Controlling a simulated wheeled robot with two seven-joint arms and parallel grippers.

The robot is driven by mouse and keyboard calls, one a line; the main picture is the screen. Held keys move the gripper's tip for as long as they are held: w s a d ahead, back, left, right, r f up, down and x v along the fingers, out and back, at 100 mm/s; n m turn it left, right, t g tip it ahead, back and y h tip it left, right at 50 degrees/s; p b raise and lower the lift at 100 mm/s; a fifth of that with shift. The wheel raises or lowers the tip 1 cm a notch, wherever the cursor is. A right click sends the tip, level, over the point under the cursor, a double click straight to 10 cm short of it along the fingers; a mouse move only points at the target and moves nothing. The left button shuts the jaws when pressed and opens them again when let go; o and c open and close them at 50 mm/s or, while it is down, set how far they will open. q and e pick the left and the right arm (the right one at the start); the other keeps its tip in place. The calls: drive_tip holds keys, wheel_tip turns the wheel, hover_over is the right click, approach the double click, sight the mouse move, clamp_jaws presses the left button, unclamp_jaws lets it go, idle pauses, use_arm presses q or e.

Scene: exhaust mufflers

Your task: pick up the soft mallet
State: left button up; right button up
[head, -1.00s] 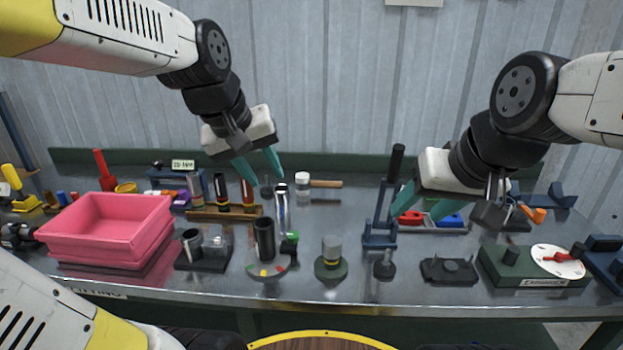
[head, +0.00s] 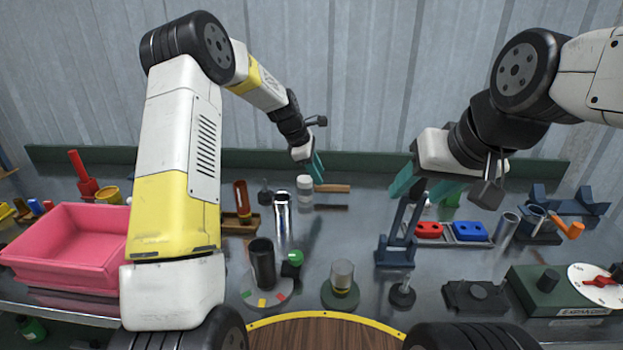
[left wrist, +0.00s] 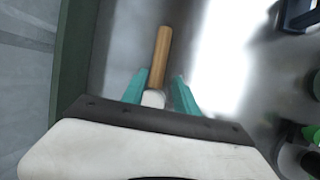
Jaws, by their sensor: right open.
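The soft mallet has a white head (head: 305,184) and a light wooden handle (head: 333,188). It is at the back of the metal bench near the middle, handle pointing right. My left gripper (head: 318,168) is just above and behind it with its fingers pointing down. In the left wrist view, the handle (left wrist: 160,55) extends away and the white head (left wrist: 153,98) shows between the two teal fingers, with gaps on both sides. The left gripper is open; contact with the mallet is not visible. My right gripper (head: 425,190) is open and empty, above the bench to the right.
A chrome cylinder (head: 283,215) stands close in front of the mallet. A blue stand (head: 396,252) and red (head: 428,230) and blue (head: 470,232) blocks are to the right. A pink bin (head: 65,250) is at left. A green ledge (head: 360,165) runs along the back.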

sight(326, 186)
use_arm(q)
drive_tip(key=shift+w+d+f, duration=0.25)
drive_tip(key=shift+w+f, duration=0.15)
drive_tip(key=shift+f, duration=0.35)
drive_tip(key=x, duration=0.6)
drive_tip(key=shift+d+f, duration=0.3)
drive_tip(key=shift+d, duration=0.05)
clamp_jaws()
